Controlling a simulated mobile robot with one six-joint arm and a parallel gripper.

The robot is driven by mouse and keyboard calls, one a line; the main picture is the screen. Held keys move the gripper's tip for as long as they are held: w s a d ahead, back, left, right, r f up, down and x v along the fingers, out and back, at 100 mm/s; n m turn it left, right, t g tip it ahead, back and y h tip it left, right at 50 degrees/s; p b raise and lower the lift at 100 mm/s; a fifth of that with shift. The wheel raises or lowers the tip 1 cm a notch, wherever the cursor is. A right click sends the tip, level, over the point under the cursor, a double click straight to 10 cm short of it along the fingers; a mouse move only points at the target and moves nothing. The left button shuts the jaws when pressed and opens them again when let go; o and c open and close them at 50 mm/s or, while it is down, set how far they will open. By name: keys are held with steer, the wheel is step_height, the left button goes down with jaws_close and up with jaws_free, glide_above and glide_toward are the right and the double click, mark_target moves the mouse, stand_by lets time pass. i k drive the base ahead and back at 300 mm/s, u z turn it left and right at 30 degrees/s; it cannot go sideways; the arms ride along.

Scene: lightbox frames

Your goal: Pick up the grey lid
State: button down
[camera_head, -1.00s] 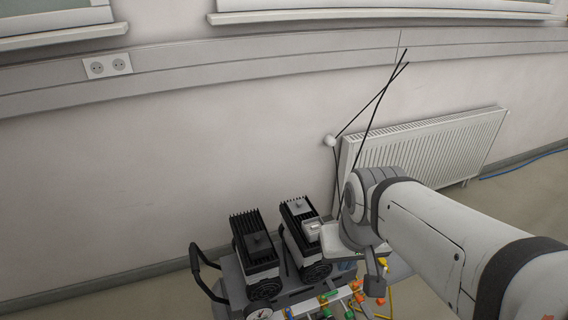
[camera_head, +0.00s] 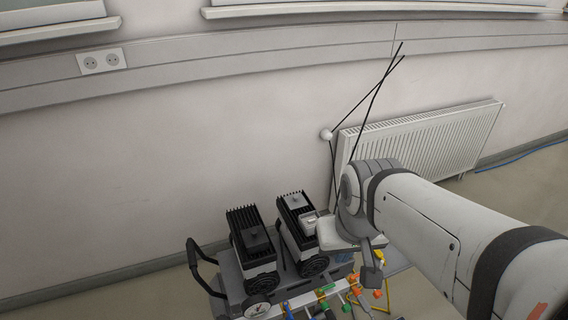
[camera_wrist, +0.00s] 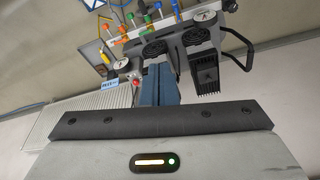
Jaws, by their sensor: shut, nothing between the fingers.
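Two pump-like units with black finned tops stand on a cart. I cannot tell for sure which piece is the grey lid. My gripper (camera_wrist: 157,69) shows in the wrist view as two dark blue fingers pressed together, empty, with the units beyond the tips. In the head view my arm covers much of the right unit's right side, and the fingertips cannot be made out.
The cart's black handle (camera_head: 203,258) sticks up at its left. Coloured valves and pipes (camera_head: 326,290) run along its front, beside a round gauge (camera_head: 257,310). A white radiator (camera_head: 420,142) and thin black rods (camera_head: 372,98) stand behind.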

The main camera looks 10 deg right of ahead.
mark_target(296, 201)
steer(key=z, duration=0.05)
steer(key=k, duration=1)
steer(key=z, duration=0.95)
steer(key=i, duration=1.5)
steer(key=u, duration=2)
steer(key=i, duration=0.5)
steer(key=z, duration=0.15)
